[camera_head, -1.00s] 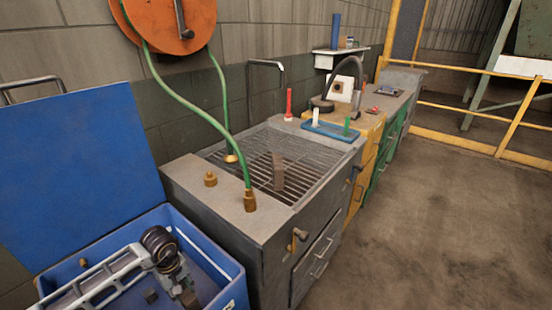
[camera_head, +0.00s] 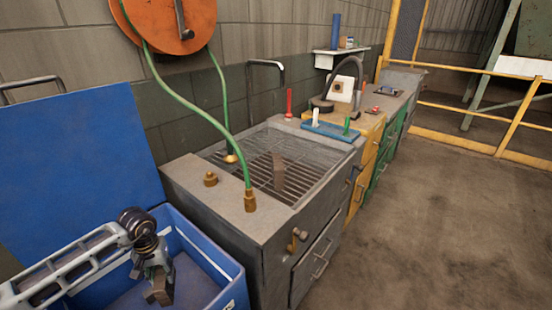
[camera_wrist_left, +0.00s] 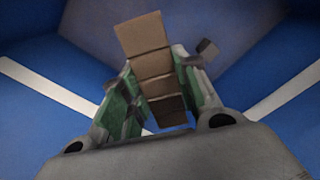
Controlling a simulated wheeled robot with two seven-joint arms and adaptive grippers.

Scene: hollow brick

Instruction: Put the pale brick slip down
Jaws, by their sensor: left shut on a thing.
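My left gripper (camera_head: 158,283) is above the inside of the open blue box (camera_head: 232,275) at the lower left. It is shut on a brownish, pale-faced brick slip (camera_head: 161,295). In the left wrist view the slip (camera_wrist_left: 142,36) sticks out between the two green fingers (camera_wrist_left: 153,88), with blue box walls around. Lines across it make it look like several blocks in a row. I cannot tell how far it hangs above the box floor. My right gripper is not in view.
A grey sink unit (camera_head: 262,232) with a wire grate stands right of the box. A brown slab (camera_head: 278,170) stands on the grate. A green hose (camera_head: 205,112) hangs from an orange reel (camera_head: 165,22). A small dark block (camera_wrist_left: 207,48) shows beside a finger. Floor is clear on the right.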

